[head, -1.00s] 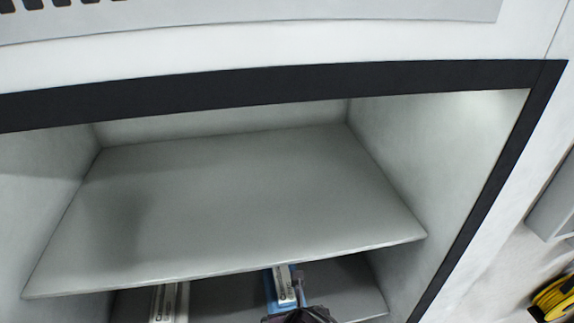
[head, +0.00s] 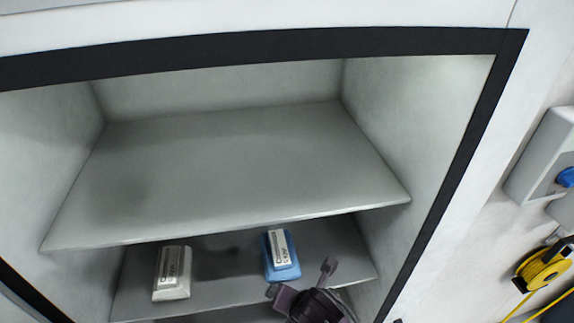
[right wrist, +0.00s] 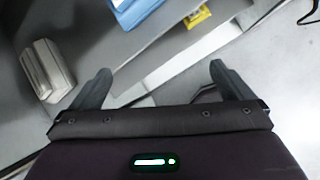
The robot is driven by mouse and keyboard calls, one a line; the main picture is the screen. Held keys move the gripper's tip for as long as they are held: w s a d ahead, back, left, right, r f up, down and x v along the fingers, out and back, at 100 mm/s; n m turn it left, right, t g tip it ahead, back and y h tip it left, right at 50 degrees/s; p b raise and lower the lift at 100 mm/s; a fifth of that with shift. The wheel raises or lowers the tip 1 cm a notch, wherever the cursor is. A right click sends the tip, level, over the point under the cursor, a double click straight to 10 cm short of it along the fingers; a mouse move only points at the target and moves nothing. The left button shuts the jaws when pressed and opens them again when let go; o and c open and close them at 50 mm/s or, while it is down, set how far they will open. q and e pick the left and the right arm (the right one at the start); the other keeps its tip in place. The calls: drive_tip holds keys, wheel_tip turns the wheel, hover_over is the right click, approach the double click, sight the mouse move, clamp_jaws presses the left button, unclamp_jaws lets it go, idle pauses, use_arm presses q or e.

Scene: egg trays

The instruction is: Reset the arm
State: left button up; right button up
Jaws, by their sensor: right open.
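My right gripper (head: 301,281) is at the bottom of the head view, in front of the lower shelf (head: 215,268). Its two fingers are spread and it is empty; it also shows in the right wrist view (right wrist: 160,72). A blue box (head: 284,272) with a white labelled top stands on the lower shelf just beyond the gripper, apart from it. Its blue side also shows at the top of the right wrist view (right wrist: 138,10). A pale grey-white box (head: 172,291) stands to its left on the same shelf. My left gripper is in neither view.
The upper shelf (head: 230,170) is empty. A dark frame (head: 455,165) edges the cabinet opening on the right. A yellow reel (head: 541,270) and a grey wall box (head: 540,155) are outside the cabinet at right. A yellow label (right wrist: 196,17) shows in the right wrist view.

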drive_tip(key=s+d+r+m+g+h, duration=0.15)
drive_tip(key=s+d+m, duration=0.25)
drive_tip(key=d+m, duration=0.8)
drive_tip(key=s+d+r+m+g, duration=0.15)
drive_tip(key=s+d+m, duration=0.4)
drive_tip(key=m, duration=1.15)
wheel_tip(320, 180, down, 34)
drive_tip(key=s+b, duration=0.1)
drive_tip(key=b, duration=0.3)
use_arm(q)
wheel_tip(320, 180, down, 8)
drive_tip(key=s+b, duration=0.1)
drive_tip(key=b, duration=0.2)
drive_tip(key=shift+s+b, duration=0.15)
drive_tip(key=shift+b, duration=0.25)
use_arm(e)
drive_tip(key=s+d+f+g, duration=0.1)
drive_tip(key=s+d+f, duration=0.1)
drive_tip(key=s+f, duration=0.8)
drive_tip(key=s+d+f+g, duration=0.1)
drive_tip(key=s+f, duration=0.9)
drive_tip(key=f, duration=0.2)
drive_tip(key=shift+d, duration=0.4)
